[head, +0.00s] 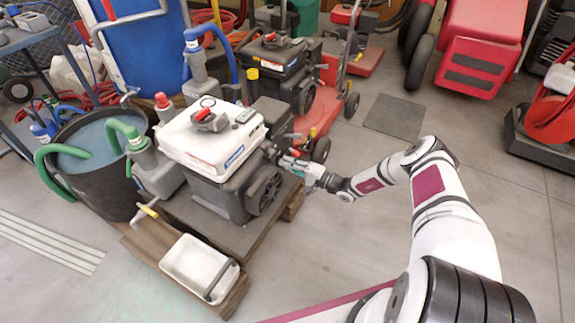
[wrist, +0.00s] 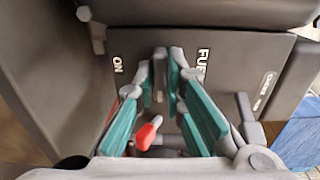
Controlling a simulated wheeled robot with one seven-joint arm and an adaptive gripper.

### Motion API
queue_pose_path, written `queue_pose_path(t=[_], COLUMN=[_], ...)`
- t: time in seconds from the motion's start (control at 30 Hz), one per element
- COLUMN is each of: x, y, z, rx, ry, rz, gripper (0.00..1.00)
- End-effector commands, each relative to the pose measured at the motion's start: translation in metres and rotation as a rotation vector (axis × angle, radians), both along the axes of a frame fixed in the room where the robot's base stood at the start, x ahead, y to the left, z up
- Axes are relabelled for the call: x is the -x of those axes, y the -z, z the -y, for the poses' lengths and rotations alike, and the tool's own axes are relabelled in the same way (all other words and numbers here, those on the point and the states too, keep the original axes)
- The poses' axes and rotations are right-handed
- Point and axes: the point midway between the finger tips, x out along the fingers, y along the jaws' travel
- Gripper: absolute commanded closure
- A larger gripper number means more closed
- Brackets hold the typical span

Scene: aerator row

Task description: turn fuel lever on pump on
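The pump (head: 215,145) is a dark grey body under a white tank, standing on a wooden pallet. My gripper (head: 306,172) is at the pump's right side in the head view, at its control panel. In the wrist view, my gripper (wrist: 163,75) has teal-padded fingers close to the panel, with a narrow gap between the tips. A red-tipped lever (wrist: 148,132) shows between the fingers, nearer the left one; I cannot tell whether they touch it. The ON label (wrist: 118,64) is left of the fingertips, and the partly hidden FUEL label (wrist: 202,62) is right.
A grey lever (wrist: 247,108) and a CHOKE label (wrist: 266,90) are to the right on the panel. A dark wall (wrist: 50,80) borders it at left. A second pump (head: 275,65) and a red machine base (head: 318,115) stand behind. Floor at right is largely open.

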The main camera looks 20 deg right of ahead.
Motion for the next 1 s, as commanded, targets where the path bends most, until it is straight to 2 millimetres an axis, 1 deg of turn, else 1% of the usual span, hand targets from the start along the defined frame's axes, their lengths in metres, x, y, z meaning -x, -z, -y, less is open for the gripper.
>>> queue_pose_path(t=[0.27,0.47,0.67,1.0], x=[-0.0005,-0.0008,-0.0013,-0.0013], y=[-0.0001,0.0001,0.0002,0.0001], z=[-0.0026,-0.0030,-0.0031,-0.0041], rx=[-0.005,-0.043,-0.133,-0.355], ry=[-0.002,-0.003,-0.002,-0.004], rz=[-0.005,-0.042,-0.130,-0.352], gripper=[1.00,1.00,1.00,1.00])
